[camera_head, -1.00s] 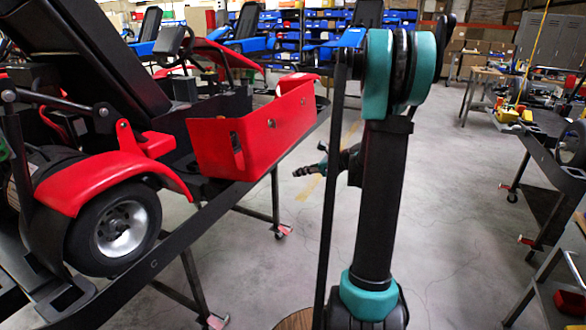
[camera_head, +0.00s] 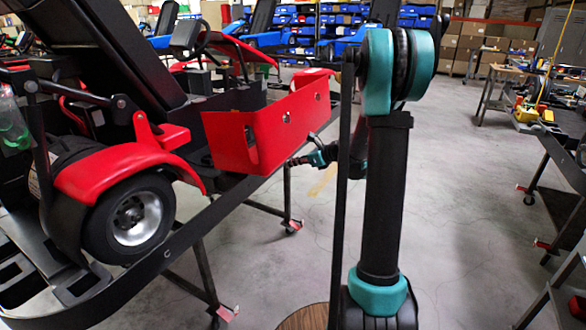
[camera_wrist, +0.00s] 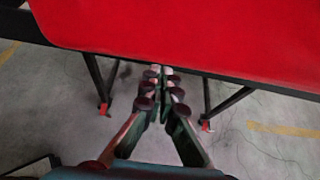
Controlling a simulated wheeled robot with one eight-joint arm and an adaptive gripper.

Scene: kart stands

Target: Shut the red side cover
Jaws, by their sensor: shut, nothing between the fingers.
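The red side cover (camera_head: 290,118) is on the near side of the kart, right of the rear wheel, and stands out from the body with a dark gap behind its top edge. In the wrist view the cover (camera_wrist: 200,38) is a broad red panel across the top. My gripper (camera_head: 292,162) is low beside the outer face of the cover, near its lower edge. In the wrist view my gripper (camera_wrist: 162,71) has its fingertips together and empty, in line with the cover's bottom edge. Whether they touch it I cannot tell.
The kart rests on a black stand (camera_head: 210,232) with legs and castors. The red rear fender (camera_head: 120,168) and wheel (camera_head: 130,218) are left of the cover. The floor to the right is clear up to a bench (camera_head: 565,135) with parts.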

